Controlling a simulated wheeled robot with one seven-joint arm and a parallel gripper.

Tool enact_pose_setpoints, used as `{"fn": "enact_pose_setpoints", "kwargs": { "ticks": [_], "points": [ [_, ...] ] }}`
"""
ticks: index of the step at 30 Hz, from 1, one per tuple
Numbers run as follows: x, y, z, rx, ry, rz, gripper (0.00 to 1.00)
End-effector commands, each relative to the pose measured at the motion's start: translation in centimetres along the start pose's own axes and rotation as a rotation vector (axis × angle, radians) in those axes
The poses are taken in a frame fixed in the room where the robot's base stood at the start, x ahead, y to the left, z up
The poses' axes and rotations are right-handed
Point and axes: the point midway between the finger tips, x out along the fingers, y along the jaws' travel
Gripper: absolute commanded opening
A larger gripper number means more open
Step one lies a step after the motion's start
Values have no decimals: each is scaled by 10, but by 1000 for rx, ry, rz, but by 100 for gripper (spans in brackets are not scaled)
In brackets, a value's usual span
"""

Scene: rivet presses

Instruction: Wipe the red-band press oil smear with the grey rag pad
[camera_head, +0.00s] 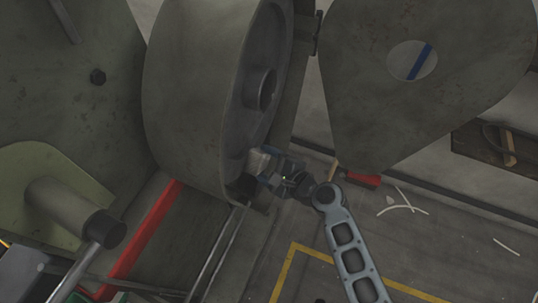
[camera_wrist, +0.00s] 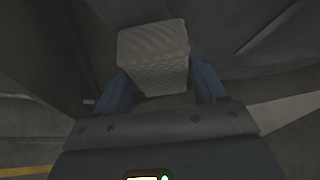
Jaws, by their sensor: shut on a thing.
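My gripper (camera_head: 268,170) is shut on the grey rag pad (camera_head: 257,160). In the wrist view the pad (camera_wrist: 153,50) is a pale grey ribbed block between the two blue fingers of my gripper (camera_wrist: 160,80). In the head view the pad is close to the lower rim of a large grey press wheel (camera_head: 205,85). I cannot tell whether it touches the wheel. I cannot make out an oil smear, and no red band is clear on the wheel. The pad's far face is hidden.
A grey press guard (camera_head: 365,115) with a blue-striped round plate (camera_head: 412,60) stands to the right. A red bar (camera_head: 140,240) runs at lower left, beside a grey cylinder (camera_head: 75,212). Open floor (camera_head: 400,245) with yellow lines lies at lower right.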

Motion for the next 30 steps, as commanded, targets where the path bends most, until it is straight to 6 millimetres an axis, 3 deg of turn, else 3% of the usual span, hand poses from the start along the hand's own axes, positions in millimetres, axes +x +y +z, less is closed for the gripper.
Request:
{"fn": "enact_pose_setpoints", "kwargs": {
  "ticks": [6,15,30],
  "points": [
    [-5,11,12,0,-1,0,45],
    [-5,12,12,-1,-2,1,45],
    [-40,12,-9,1,0,-1,45]
  ]
}}
